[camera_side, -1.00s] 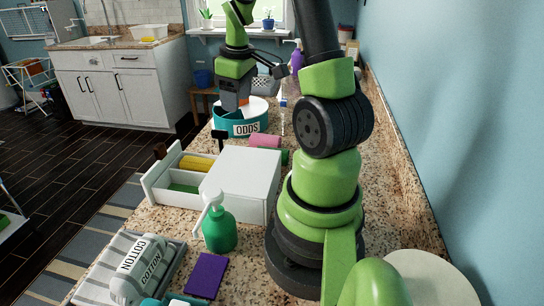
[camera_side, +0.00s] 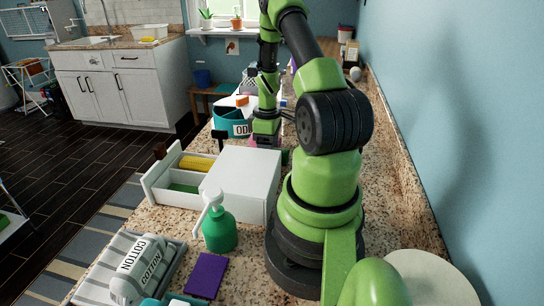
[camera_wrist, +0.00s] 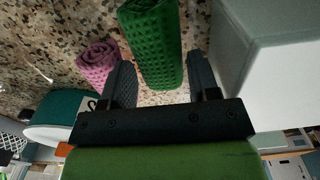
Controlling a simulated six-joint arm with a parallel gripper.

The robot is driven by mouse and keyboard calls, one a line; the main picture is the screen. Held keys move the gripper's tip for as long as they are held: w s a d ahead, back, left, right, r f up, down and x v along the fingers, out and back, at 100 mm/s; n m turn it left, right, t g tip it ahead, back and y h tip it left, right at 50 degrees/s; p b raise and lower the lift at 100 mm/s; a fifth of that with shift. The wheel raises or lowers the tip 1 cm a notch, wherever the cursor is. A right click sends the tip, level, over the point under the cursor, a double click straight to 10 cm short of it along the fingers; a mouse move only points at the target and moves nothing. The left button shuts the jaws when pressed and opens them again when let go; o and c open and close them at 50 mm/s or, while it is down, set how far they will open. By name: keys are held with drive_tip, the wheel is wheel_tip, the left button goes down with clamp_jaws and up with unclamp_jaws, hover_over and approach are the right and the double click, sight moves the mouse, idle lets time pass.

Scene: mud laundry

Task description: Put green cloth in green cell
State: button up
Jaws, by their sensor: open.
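The green cloth (camera_wrist: 152,45) is a rolled, waffle-textured bundle on the speckled counter. In the side view only a sliver of it (camera_side: 285,157) shows behind the white cabinet. My gripper (camera_side: 265,143) is low over the counter beyond the cabinet. In the wrist view my gripper (camera_wrist: 159,62) is open, with the near end of the green cloth between its fingers; I cannot tell whether they touch it. The green cell (camera_side: 181,188) is the near compartment of the pulled-out white drawer (camera_side: 157,190) and looks empty. A yellow cloth (camera_side: 197,163) lies in the other compartment.
A pink cloth (camera_wrist: 97,62) lies left of the green one. The white cabinet (camera_wrist: 265,40) stands close on the right. A teal ODDS bin (camera_side: 228,121) is behind my gripper. A green pump bottle (camera_side: 219,230) stands before the cabinet.

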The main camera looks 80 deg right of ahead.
drive_tip(key=shift+f, duration=0.8)
drive_tip(key=c, duration=0.6)
drive_tip(key=shift+r, duration=0.1)
drive_tip(key=shift+c, duration=0.2)
